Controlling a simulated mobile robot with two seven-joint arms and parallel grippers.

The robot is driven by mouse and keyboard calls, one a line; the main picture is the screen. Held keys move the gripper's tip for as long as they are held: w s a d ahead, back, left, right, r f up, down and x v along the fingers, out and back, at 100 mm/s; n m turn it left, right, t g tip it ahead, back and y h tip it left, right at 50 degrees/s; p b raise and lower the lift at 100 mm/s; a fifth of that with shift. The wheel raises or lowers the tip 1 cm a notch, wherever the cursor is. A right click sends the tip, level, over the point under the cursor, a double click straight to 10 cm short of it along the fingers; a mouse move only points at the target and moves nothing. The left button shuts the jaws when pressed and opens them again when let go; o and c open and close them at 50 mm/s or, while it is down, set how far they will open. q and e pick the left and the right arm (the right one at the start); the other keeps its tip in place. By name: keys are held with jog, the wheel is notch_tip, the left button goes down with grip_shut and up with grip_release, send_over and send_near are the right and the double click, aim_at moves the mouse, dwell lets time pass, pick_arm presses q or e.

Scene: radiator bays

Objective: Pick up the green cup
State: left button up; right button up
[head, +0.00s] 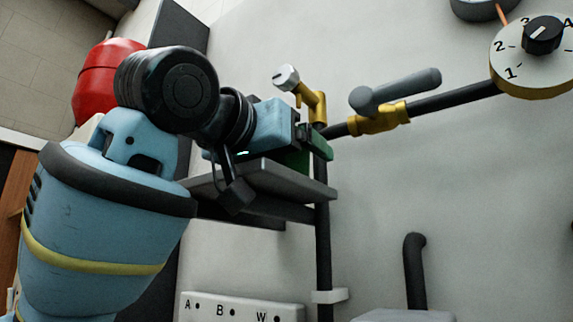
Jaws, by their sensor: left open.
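A green object (320,146), which looks like the green cup, stands on a small grey wall shelf (270,178). Only parts of it show, because my left gripper and a black pipe cover the rest. My left gripper (303,132) is open and right in front of the green cup, just above the shelf top. I cannot tell whether its fingers touch the cup or stand around it. My right gripper is not in view.
A brass valve with a white knob (287,77) and a grey-handled valve (380,117) sit close beside the gripper on black pipes. A numbered dial (536,62) is at upper right. A panel marked A, B, W (240,308) is below. A red rounded object (98,78) is behind my arm.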

pick_arm(q)
jog(key=shift+c, duration=0.2)
jog(key=c, duration=1)
jog(key=shift+c, duration=0.4)
jog(key=shift+w, duration=0.1)
